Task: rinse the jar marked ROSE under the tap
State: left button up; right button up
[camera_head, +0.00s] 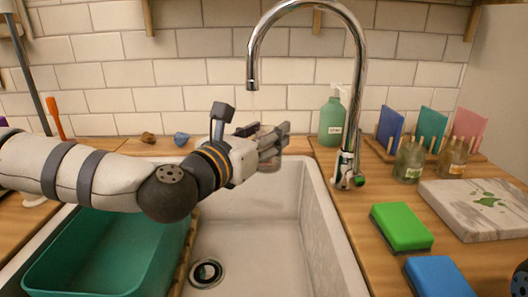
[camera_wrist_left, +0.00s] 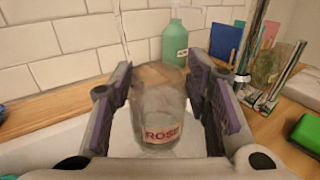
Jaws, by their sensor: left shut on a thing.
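My left gripper (camera_head: 272,143) is shut on the jar. In the head view the jar (camera_head: 269,160) is partly hidden behind the fingers, above the far part of the sink. The chrome tap (camera_head: 357,100) arches over the sink, and its spout ends a little above the gripper. I cannot clearly tell whether water runs. My right gripper is not in view.
A white sink (camera_head: 325,230) holds a teal tub (camera_head: 100,250) at left. On the right counter are a green soap bottle (camera_head: 332,122), two small jars (camera_head: 409,163), a green sponge (camera_head: 401,227), a blue sponge (camera_head: 437,277) and a stained slab (camera_head: 480,208).

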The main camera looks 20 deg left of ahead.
pick_arm(q)
jog(key=shift+w+d, duration=0.1)
jog(key=shift+d, duration=0.2)
jog(key=shift+a, duration=0.1)
jog(key=shift+s+a, duration=0.2)
jog(key=shift+a, duration=0.3)
jog(key=shift+w+d, duration=0.2)
jog(key=shift+d, duration=0.4)
jog(key=shift+s, duration=0.1)
